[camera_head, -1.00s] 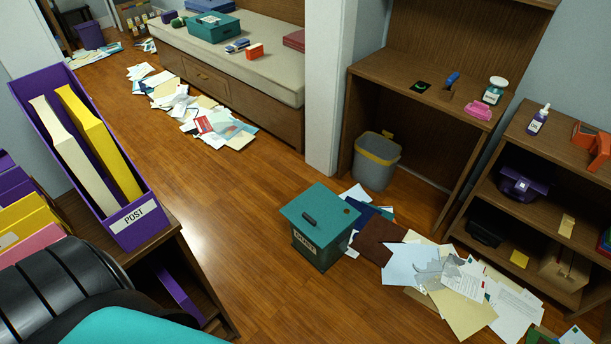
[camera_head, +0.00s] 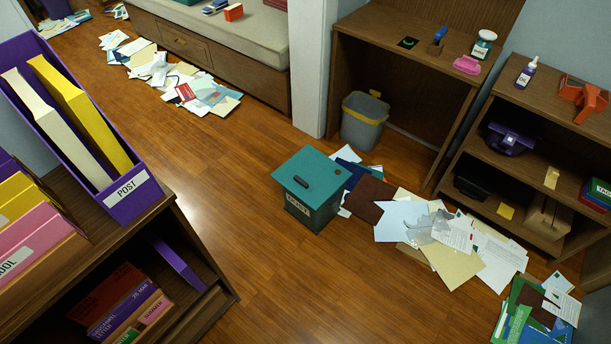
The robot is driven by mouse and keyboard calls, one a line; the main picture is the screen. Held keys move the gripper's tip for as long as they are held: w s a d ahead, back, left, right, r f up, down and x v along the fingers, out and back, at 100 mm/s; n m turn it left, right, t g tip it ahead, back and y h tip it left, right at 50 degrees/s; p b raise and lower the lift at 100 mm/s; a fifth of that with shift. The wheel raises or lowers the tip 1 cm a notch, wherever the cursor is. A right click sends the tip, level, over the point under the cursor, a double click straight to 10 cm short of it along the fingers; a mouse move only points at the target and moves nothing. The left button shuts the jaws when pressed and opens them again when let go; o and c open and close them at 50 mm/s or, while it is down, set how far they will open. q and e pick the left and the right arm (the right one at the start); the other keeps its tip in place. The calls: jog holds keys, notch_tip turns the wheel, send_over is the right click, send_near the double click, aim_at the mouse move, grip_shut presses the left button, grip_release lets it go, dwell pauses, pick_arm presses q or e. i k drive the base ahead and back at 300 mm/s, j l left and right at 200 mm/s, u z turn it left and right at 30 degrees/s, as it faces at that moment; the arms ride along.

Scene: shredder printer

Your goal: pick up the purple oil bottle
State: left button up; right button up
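A small purple bottle (camera_head: 526,72) with a white nozzle stands upright on top of the brown shelf unit (camera_head: 511,97) at the right. Its label is too small to read. An orange-red device (camera_head: 584,95) sits to its right on the same top. Neither of my grippers shows in the view, so their state and their distance from the bottle are hidden.
A green box (camera_head: 311,188) stands on the floor amid scattered papers (camera_head: 455,240). A grey bin (camera_head: 363,121) stands by the desk (camera_head: 408,53). A shelf with a purple post holder (camera_head: 140,192) fills the left. Wooden floor is clear in the middle.

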aim_at(528, 71)
jog(key=z, duration=1.25)
jog(key=i+z, duration=0.25)
jog(key=i, duration=0.2)
jog(key=i+j+z, duration=0.25)
jog(key=i, duration=0.2)
